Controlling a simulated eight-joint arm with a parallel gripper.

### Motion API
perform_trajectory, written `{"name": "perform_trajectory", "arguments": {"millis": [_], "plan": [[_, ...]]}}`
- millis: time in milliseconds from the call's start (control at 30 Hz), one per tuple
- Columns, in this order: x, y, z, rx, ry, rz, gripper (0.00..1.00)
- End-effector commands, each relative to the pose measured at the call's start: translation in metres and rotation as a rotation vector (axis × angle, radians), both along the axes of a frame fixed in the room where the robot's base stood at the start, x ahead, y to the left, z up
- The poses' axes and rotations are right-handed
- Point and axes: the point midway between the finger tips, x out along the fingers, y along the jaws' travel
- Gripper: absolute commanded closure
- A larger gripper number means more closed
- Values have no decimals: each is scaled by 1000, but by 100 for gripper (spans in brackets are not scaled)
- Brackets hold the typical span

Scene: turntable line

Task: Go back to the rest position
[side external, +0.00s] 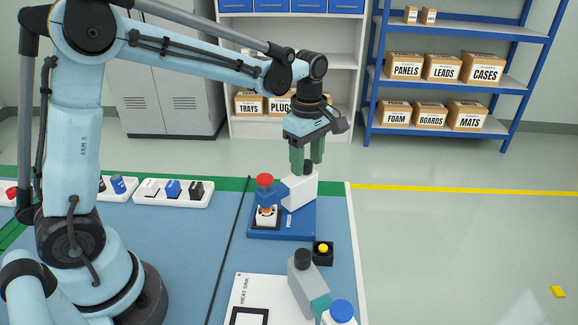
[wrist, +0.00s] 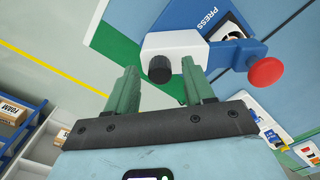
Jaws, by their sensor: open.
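My gripper (side external: 307,160) hangs fingers-down over the back of the blue press (side external: 265,233) in the side external view. Its two green fingers are apart with nothing held. The black knob (side external: 308,167) on the press's white body (side external: 300,190) shows at the fingertips. In the wrist view the black knob (wrist: 159,69) appears in the gap between the fingers of my gripper (wrist: 158,73). I cannot tell how far below the tips it is. The press's red ball (side external: 265,179) is to the left and also shows in the wrist view (wrist: 265,72).
A small black box with a yellow button (side external: 323,248) sits right of the press. White trays (side external: 173,200) lie left. The blue tabletop between is clear.

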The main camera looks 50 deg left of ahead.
Motion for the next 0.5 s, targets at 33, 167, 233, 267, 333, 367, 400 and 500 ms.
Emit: {"name": "perform_trajectory", "arguments": {"millis": [33, 167, 233, 267, 333, 367, 400, 500], "plan": [[0, 0, 0, 0, 0, 0, 47], [0, 0, 1, 0, 0, 0, 47], [0, 0, 3, 0, 0, 1, 47], [0, 0, 4, 0, 0, 1, 47], [0, 0, 10, 0, 0, 2, 47], [0, 0, 13, 0, 0, 2, 47], [0, 0, 17, 0, 0, 2, 47], [0, 0, 31, 0, 0, 3, 47]]}}
